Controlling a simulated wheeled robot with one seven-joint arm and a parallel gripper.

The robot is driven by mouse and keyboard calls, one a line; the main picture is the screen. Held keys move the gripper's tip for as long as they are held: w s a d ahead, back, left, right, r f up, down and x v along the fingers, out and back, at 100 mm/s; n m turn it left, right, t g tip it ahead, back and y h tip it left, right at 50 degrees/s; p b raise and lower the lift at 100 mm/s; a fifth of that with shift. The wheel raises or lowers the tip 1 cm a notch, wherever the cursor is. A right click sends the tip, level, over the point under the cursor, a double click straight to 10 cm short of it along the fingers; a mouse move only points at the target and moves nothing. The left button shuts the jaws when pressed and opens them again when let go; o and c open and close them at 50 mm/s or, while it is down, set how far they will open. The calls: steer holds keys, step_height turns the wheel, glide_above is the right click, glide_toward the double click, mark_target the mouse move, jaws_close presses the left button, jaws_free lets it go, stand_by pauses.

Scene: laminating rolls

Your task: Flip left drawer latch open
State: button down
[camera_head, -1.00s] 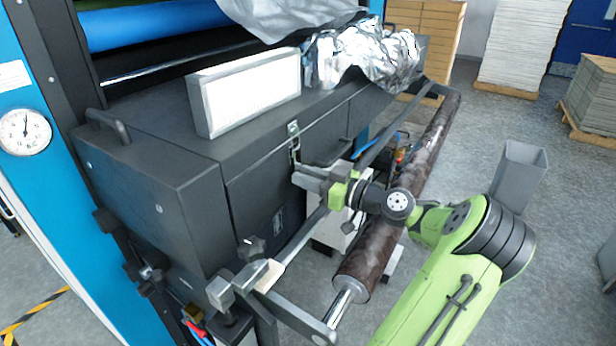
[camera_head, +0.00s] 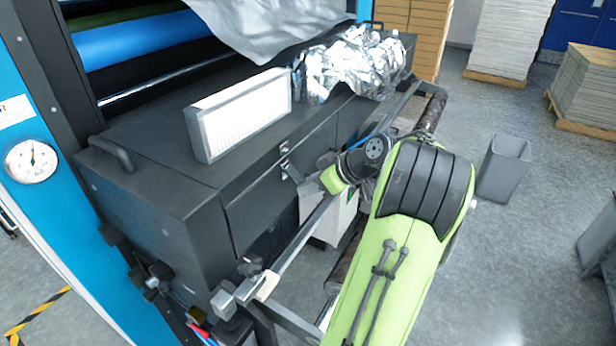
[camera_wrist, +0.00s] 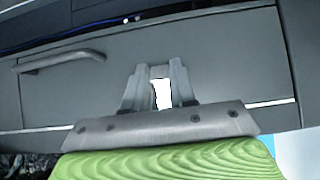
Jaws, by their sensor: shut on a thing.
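The left drawer latch (camera_head: 288,172) is a small metal clasp on the dark front of the machine, below its catch plate (camera_head: 286,149). My gripper (camera_head: 306,182) is at the latch in the head view, with its fingers partly hidden by my wrist. In the wrist view my two grey fingers (camera_wrist: 158,78) stand close together against the drawer front (camera_wrist: 220,55). They are shut on the latch, which is mostly hidden between them. A bright gap shows below the fingertips. The exact angle of the latch is hard to tell.
A dark bar handle (camera_wrist: 60,60) is left of my fingers in the wrist view. A white filter block (camera_head: 240,112) and crumpled foil (camera_head: 350,65) lie on the machine top. A metal rail (camera_head: 305,235) runs below my wrist. A grey bin (camera_head: 503,168) stands on the floor.

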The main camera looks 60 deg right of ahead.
steer(key=shift+r+g+h+p, duration=0.1)
steer(key=shift+r+g+p, duration=0.7)
steer(key=shift+g+p, duration=0.4)
steer(key=shift+r+g+h+p, duration=0.1)
steer(key=shift+r+g+p, duration=0.65)
steer(key=shift+g+p, duration=0.45)
steer(key=shift+r+g+h+p, duration=0.1)
steer(key=shift+r+g+p, duration=0.8)
steer(key=shift+g, duration=0.5)
steer(key=shift+f, duration=0.1)
steer(key=c, duration=0.9)
jaws_free()
steer(key=s+r+p, duration=0.1)
steer(key=r+p, duration=0.1)
steer(key=r, duration=0.3)
steer(key=r+p, duration=0.2)
steer(key=r, duration=0.3)
steer(key=s+r+p, duration=0.1)
steer(key=r+p, duration=0.1)
steer(key=r, duration=0.3)
steer(key=shift+s+d+r+p, duration=0.15)
steer(key=shift+s+r+p, duration=0.15)
steer(key=shift+p, duration=0.05)
